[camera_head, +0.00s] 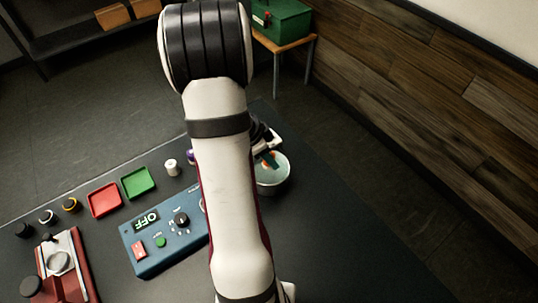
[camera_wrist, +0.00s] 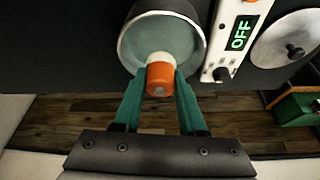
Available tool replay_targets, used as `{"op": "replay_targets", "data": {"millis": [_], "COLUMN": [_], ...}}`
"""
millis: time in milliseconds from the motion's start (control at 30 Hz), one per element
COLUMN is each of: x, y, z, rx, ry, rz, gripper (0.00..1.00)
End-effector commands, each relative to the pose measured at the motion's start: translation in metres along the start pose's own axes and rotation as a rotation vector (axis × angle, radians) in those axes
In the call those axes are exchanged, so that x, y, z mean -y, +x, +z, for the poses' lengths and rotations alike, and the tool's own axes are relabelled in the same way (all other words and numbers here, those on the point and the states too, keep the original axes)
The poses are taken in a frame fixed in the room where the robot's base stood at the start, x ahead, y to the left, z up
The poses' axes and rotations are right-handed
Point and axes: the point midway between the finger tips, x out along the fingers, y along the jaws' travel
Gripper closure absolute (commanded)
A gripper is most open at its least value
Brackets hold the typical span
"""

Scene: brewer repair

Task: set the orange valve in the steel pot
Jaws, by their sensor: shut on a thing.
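The orange valve (camera_wrist: 160,79), orange with a pale end, is between the green fingertips of my gripper (camera_wrist: 161,75) in the wrist view. My gripper is shut on it. The steel pot (camera_wrist: 124,52) is a round, open vessel behind the valve in that view, and the valve overlaps its near rim. In the head view the steel pot (camera_head: 283,184) stands right of my arm, with my gripper (camera_head: 269,158) over its far part. A small orange patch shows there. How high the valve is above the pot floor I cannot tell.
A blue control box (camera_head: 165,240) reading OFF is left of my arm. Red (camera_head: 104,200) and green (camera_head: 138,182) trays and a white spool (camera_head: 171,167) lie beyond it. A red-based device (camera_head: 75,262) is at the lower left. The table right of the pot is clear.

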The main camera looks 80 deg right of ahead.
Motion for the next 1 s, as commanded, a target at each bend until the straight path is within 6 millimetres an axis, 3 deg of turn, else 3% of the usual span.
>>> {"op": "replay_targets", "data": {"millis": [533, 1000], "x": [0.0, 0.0], "y": [0.003, 0.021], "z": [0.001, 0.009], "rx": [0.0, 0.0], "ry": [0.0, -0.001], "rz": [0.0, 0.0], "gripper": [1.0, 1.0]}}
